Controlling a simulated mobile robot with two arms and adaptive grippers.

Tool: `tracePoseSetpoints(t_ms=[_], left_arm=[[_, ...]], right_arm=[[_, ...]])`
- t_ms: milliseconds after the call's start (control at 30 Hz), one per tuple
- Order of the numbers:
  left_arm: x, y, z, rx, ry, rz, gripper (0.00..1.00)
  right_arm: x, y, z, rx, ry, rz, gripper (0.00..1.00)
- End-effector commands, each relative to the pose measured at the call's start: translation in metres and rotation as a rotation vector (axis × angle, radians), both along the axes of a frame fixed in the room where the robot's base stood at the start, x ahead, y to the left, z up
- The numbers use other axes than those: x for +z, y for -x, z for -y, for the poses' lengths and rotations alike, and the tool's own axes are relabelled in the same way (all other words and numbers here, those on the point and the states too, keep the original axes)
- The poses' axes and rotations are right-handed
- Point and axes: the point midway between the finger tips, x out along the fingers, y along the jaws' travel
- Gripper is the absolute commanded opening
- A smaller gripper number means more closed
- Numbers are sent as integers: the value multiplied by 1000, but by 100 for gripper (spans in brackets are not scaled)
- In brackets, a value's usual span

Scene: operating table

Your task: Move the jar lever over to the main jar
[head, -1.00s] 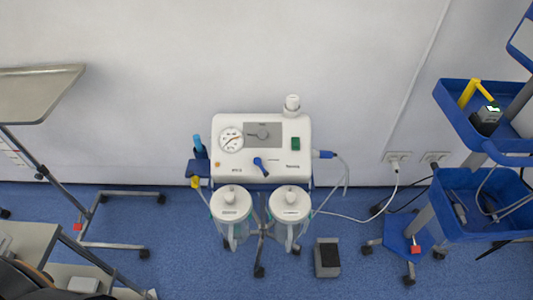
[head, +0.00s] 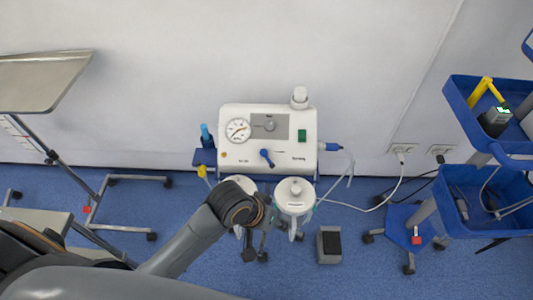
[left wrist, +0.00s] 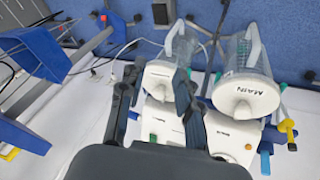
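The suction unit (head: 268,138) stands against the wall, with its blue jar lever (head: 266,158) on the front panel. The lever's handle slants down and right, toward the right jar (head: 295,193). The left jar (head: 240,182) is mostly hidden by my left arm in the head view. In the left wrist view the jar labelled MAIN (left wrist: 245,93) is at right, and the other jar (left wrist: 158,68) shows between my fingers. My left gripper (left wrist: 158,75) is open and empty, above the jars. The lever cannot be made out in that view. My right gripper is not in view.
A blue cart (head: 488,200) stands at right and a metal tray table (head: 45,80) at left. A foot pedal (head: 329,245) lies on the floor right of the jars. A white cable (head: 365,218) runs from the unit to the wall socket.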

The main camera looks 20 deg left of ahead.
Motion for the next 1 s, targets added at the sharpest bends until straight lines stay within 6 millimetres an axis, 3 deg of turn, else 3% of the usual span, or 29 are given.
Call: tracePoseSetpoints(t_ms=[200,367,567,800,1000], left_arm=[[23,-36,34,15,61,-79,34],[27,-66,33,112,52,-180,34],[36,-117,-3,358,5,-291,34],[70,-180,-74,755,-10,-368,34],[91,-203,-107,947,13,-389,34]], right_arm=[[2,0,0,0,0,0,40],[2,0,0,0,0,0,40],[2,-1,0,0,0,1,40],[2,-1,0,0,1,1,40],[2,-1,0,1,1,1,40]])
